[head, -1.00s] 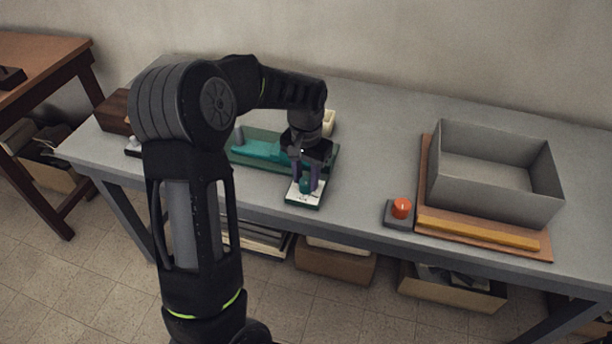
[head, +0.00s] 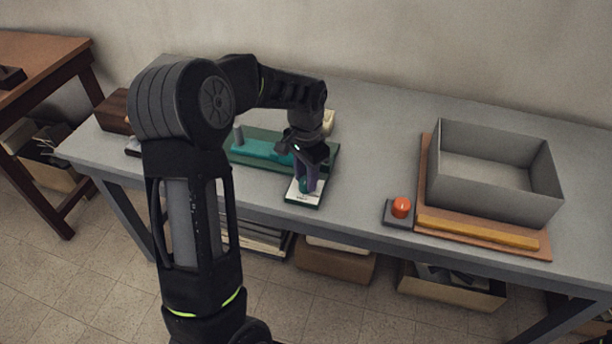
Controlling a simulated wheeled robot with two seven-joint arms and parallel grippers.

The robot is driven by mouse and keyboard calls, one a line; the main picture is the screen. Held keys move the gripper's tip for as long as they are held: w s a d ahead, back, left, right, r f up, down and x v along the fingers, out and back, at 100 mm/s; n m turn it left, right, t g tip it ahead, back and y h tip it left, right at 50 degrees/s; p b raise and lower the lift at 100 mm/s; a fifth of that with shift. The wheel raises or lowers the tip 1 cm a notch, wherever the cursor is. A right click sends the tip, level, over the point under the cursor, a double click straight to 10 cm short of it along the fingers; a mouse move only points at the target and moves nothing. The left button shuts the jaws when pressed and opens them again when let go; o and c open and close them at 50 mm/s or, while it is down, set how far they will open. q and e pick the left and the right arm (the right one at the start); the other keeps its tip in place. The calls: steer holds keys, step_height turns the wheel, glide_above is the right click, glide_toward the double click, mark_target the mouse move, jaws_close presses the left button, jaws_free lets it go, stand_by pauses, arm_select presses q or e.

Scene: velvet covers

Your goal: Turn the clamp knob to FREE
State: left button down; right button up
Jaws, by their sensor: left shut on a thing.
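The clamp knob (head: 303,186) is a small teal piece on a white-faced plate (head: 299,197) at the front edge of the grey table. My left gripper (head: 307,184) points down over the plate with its purple-grey fingers shut on the knob, which they mostly hide. The markings on the plate are too small to read, so the knob's setting cannot be told. Behind it lies a green tray or fixture (head: 241,158) with a teal bar (head: 262,149), partly hidden by my left arm. My right gripper is not in view.
To the right, a grey open box (head: 492,200) stands on an orange-brown board with a yellow-orange strip (head: 478,233). A red-orange button on a grey base (head: 401,207) is left of it. A dark wooden block (head: 113,112) sits at the far left. The table's back right is clear.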

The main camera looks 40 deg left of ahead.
arm_select(q)
steer(key=c, duration=1)
jaws_free()
step_height(320, 180, up, 8)
steer(key=shift+f, duration=0.1)
